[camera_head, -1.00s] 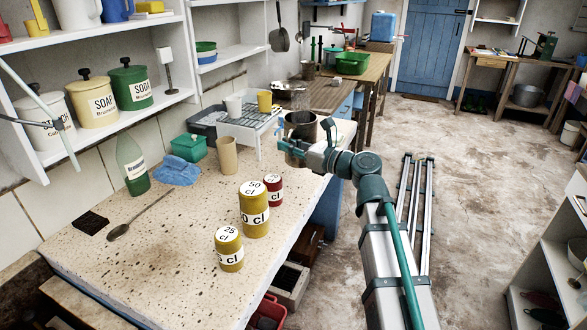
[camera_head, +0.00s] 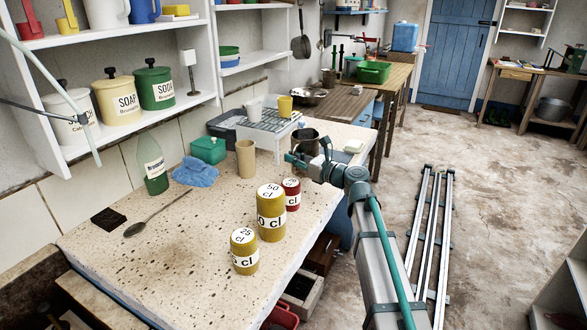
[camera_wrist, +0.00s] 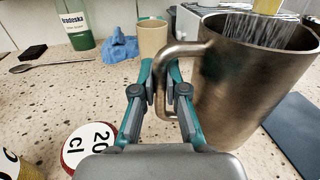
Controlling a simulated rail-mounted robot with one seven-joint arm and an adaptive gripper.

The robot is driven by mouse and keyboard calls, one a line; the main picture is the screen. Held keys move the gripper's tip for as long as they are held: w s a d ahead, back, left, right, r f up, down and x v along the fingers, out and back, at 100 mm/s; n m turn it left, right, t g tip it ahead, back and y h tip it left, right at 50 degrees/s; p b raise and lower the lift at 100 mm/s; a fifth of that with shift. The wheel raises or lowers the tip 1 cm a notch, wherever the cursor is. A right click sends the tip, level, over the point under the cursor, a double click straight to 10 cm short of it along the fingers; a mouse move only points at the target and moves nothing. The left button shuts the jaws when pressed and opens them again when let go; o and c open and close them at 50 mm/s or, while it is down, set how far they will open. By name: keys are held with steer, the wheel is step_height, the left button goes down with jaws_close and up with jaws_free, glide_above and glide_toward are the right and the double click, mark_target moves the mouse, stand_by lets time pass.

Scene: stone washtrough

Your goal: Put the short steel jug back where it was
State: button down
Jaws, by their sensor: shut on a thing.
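The short steel jug (camera_head: 305,146) is at the right side of the speckled stone worktop (camera_head: 180,245), in front of the wire rack. In the wrist view the jug (camera_wrist: 240,95) is upright, with its handle toward me. My gripper (camera_wrist: 165,75) is shut on the handle, one finger on each side. It also shows in the head view (camera_head: 297,160), left of my arm. The jug's base is close to the worktop; I cannot tell whether it touches. Inside the rim, the view shows pale streaks, unclear in nature.
A red 20 cl cylinder (camera_wrist: 88,148) and yellow cylinders (camera_head: 271,215) stand nearby. A dark flat mat (camera_wrist: 295,135) lies right of the jug.

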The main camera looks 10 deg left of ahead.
mark_target(295, 170)
steer(key=shift+w+f, duration=0.15)
steer(key=shift+f, duration=1.6)
steer(key=c, duration=1.2)
jaws_free()
steer(key=shift+s+d, duration=0.15)
steer(key=shift+s, duration=0.05)
steer(key=v, duration=1.1)
steer(key=shift+d, duration=0.2)
steer(key=shift+s, duration=0.1)
